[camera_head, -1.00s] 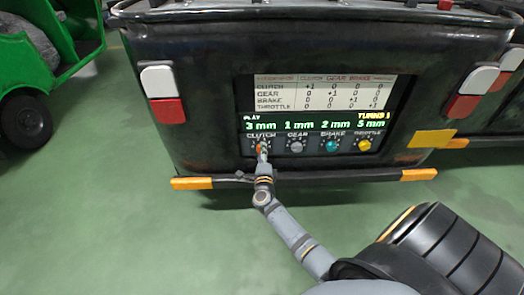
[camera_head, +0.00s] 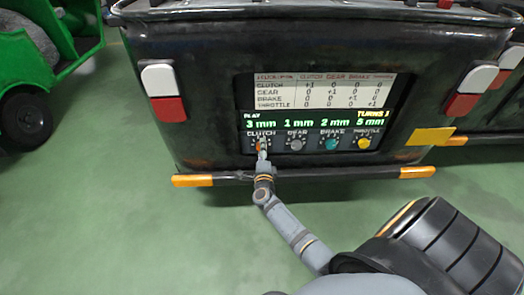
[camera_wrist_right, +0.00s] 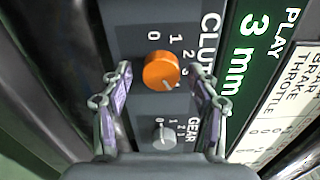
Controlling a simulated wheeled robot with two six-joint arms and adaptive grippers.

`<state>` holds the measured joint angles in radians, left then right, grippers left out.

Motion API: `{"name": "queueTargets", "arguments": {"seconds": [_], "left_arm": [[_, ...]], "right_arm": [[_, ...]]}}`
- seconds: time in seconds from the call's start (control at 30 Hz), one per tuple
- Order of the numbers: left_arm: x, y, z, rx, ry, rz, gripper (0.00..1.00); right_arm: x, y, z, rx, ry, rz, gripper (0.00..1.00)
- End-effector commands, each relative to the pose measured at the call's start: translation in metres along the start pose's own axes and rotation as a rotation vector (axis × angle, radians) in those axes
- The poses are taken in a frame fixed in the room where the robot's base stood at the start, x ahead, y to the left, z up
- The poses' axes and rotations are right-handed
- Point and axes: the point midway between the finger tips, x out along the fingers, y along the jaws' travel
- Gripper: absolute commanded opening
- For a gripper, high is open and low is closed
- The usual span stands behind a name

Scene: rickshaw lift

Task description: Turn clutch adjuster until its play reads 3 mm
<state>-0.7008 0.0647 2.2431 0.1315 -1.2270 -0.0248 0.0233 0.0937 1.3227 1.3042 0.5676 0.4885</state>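The orange clutch adjuster knob (camera_head: 262,146) is on the panel on the rear of the black vehicle. The play display (camera_head: 262,123) above it reads 3 mm for clutch, and 1, 2 and 5 mm for gear, brake and throttle. In the right wrist view the knob (camera_wrist_right: 161,68) has a white mark on its edge and a scale around it. My right gripper (camera_head: 263,158) is at the knob. In the right wrist view its fingers (camera_wrist_right: 160,80) are apart, one on each side of the knob, with gaps showing. My left gripper is not in view.
The grey gear knob (camera_head: 295,145), teal brake knob (camera_head: 331,144) and yellow throttle knob (camera_head: 364,143) sit in a row to the right. A printed chart (camera_head: 325,92) is above. A bumper with orange ends (camera_head: 192,181) runs below. Green floor lies in front.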

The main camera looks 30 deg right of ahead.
Motion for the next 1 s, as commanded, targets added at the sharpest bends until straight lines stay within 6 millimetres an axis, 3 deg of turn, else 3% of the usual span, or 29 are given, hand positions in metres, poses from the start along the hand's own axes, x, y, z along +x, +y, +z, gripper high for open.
{"name": "queueTargets", "arguments": {"seconds": [0.33, 0.7, 0.83, 1.0], "left_arm": [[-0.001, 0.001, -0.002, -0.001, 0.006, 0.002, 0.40], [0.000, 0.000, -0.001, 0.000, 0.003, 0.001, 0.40], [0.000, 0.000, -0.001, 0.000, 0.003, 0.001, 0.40], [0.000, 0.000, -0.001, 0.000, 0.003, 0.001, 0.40]], "right_arm": [[-0.008, 0.000, 0.001, 0.002, -0.001, 0.000, 0.61], [-0.092, 0.001, 0.000, 0.002, 0.001, 0.004, 0.61], [-0.111, 0.000, 0.000, 0.001, 0.000, 0.001, 0.61], [-0.120, 0.000, 0.000, 0.001, 0.000, 0.000, 0.61]]}}
